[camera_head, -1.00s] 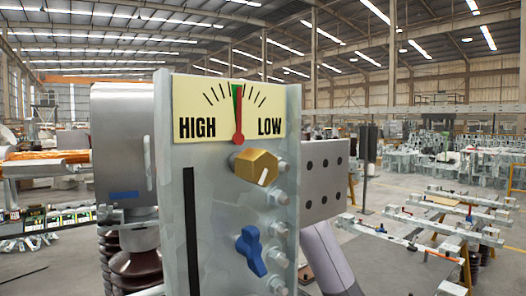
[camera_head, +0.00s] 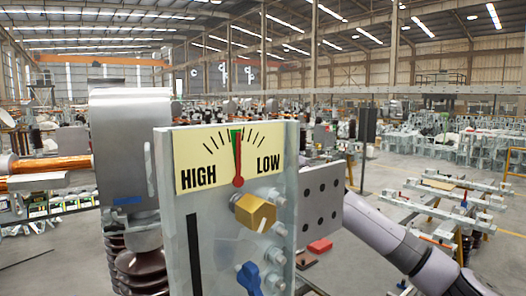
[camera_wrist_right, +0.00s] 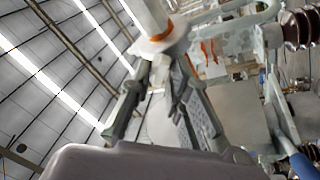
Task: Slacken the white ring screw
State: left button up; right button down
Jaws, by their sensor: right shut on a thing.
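My right gripper (camera_wrist_right: 160,62) rises from the bottom of the right wrist view. Its two fingers are closed at the base of a white ring-shaped part with a flared collar (camera_wrist_right: 157,40), which looks like the white ring screw. An orange edge shows on that part. In the head view my right arm comes in from the lower right and passes behind the metal panel (camera_head: 225,220), so its gripper and the ring screw are hidden there. My left gripper is not in view.
The panel carries a HIGH/LOW gauge (camera_head: 212,160) with its red needle near the green mark, a brass hex nut (camera_head: 252,211) and a blue knob (camera_head: 249,278). Brown insulators (camera_head: 140,268) stand at left.

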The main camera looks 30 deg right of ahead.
jog(key=shift+r+n+g+y, duration=0.1)
jog(key=shift+n+g+y, duration=0.25)
jog(key=shift+n, duration=1.05)
jog(key=shift+n+g, duration=0.25)
jog(key=shift+n, duration=0.15)
jog(key=c, duration=1.6)
grip_release()
jog(key=shift+w, duration=0.1)
jog(key=shift+c, duration=0.2)
jog(key=v, duration=0.7)
jog(key=shift+s, duration=0.3)
jog(key=shift+w+f, duration=0.15)
jog(key=shift+f, duration=0.15)
